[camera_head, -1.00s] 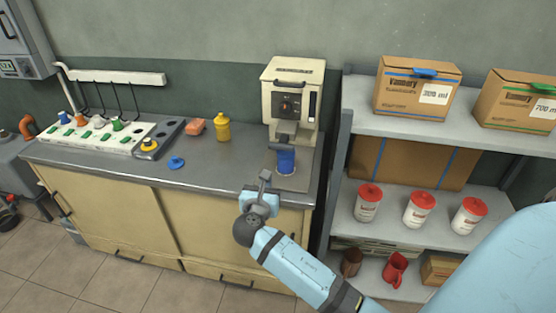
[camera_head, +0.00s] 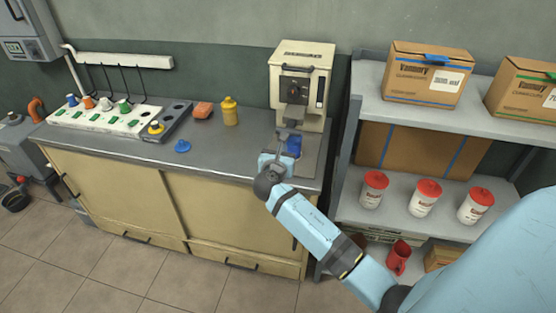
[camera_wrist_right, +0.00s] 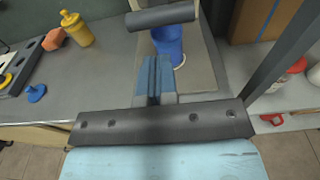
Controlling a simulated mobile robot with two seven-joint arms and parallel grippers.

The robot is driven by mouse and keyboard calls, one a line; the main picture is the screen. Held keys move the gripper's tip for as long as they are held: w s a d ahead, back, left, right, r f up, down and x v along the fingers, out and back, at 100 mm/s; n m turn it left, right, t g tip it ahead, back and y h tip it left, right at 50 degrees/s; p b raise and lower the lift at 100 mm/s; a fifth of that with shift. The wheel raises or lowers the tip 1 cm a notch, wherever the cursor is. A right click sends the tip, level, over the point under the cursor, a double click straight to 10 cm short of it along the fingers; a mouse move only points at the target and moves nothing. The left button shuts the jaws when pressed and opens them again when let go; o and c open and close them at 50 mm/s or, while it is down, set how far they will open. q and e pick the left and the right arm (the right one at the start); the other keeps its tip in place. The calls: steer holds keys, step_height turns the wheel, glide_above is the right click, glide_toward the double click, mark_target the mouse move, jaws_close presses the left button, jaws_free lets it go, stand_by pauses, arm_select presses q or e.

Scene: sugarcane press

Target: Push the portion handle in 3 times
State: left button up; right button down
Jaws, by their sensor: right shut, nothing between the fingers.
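The cream press machine (camera_head: 301,62) stands at the back of the counter. A grey bar-shaped handle sticks out from its front; in the wrist view this portion handle (camera_wrist_right: 160,16) lies just beyond my fingertips, with a gap in the picture. A blue cup (camera_head: 295,145) stands under the machine's front, and it also shows in the wrist view (camera_wrist_right: 168,44). My right gripper (camera_head: 284,137) is shut and empty, in front of the cup and handle, partly hiding them. In the wrist view its fingers (camera_wrist_right: 154,72) are together. My left gripper is not in view.
On the counter (camera_head: 215,160) are a yellow bottle (camera_head: 230,111), an orange block (camera_head: 203,110), a blue lid (camera_head: 182,146) and a white rack (camera_head: 95,118). A grey shelf (camera_head: 460,118) with boxes and red-lidded tubs stands close on the right.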

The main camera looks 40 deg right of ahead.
mark_target(291, 127)
steer(key=w+d, duration=0.3)
steer(key=shift+d+r, duration=0.3)
steer(key=shift+r, duration=0.05)
